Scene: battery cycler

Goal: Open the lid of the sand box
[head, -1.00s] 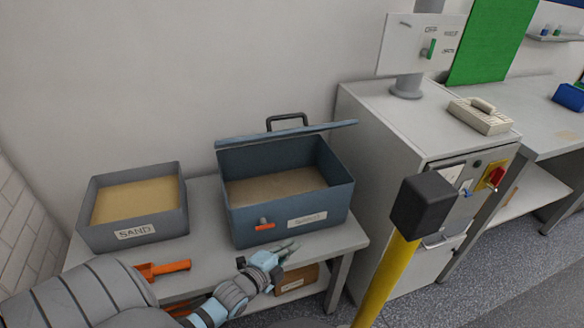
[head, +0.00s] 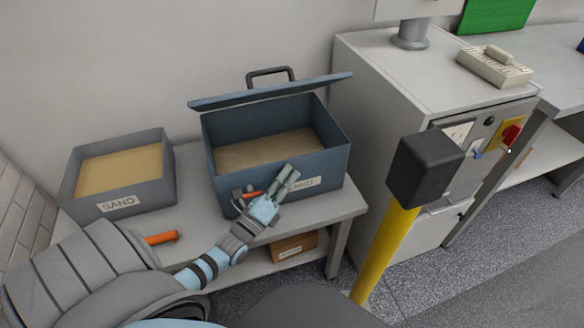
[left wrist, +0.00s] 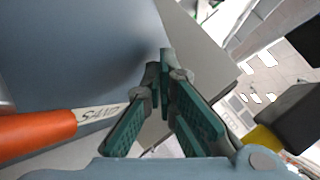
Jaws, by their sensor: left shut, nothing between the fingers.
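The blue-grey sand box (head: 222,178) stands on a bench, and its lid (head: 270,92) is raised at the back, with a dark handle (head: 270,76) behind it. Sand (head: 265,150) shows inside. On the front are a label (head: 312,185) and an orange latch (head: 252,194), partly covered by my gripper. My left gripper (head: 290,174) is shut and empty, in front of the box's front wall. In the left wrist view its fingertips (left wrist: 160,68) are together, with the orange latch (left wrist: 40,132) to their left. I cannot tell whether they touch the box. My right gripper is not in view.
A smaller open grey sand tray (head: 88,207) stands to the left, with an orange handle (head: 162,238) near the bench edge. A yellow post (head: 385,255) with a black block on top stands at right, before a grey cabinet (head: 372,130). A brown box (head: 290,248) lies below the bench.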

